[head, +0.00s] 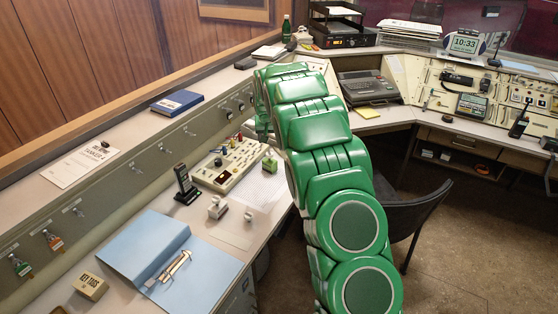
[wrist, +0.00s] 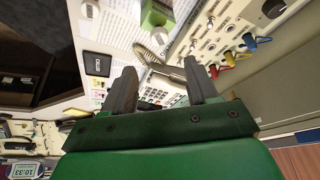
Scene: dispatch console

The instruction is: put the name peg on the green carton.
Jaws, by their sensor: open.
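A small green block with a pale top, which looks like the green carton (head: 269,163), stands on white paper on the left desk, just right of the cream switch panel. It also shows at the top of the wrist view (wrist: 157,14). I cannot pick out the name peg for sure; coloured plug-like pieces, red (wrist: 213,71), blue (wrist: 249,41) and yellow (wrist: 263,40), sit on the panel in the wrist view. My gripper (wrist: 158,74) is open, with nothing held between its fingers. In the head view my arm hides its fingertips. The carton lies beyond the fingertips in the wrist view.
The cream switch panel (head: 230,164), a black handset in its stand (head: 186,184), small pale objects (head: 217,207) and a blue folder (head: 160,260) occupy the left desk. A coiled cord (wrist: 146,54) shows in the wrist view. A dark chair (head: 415,222) stands right of my arm.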

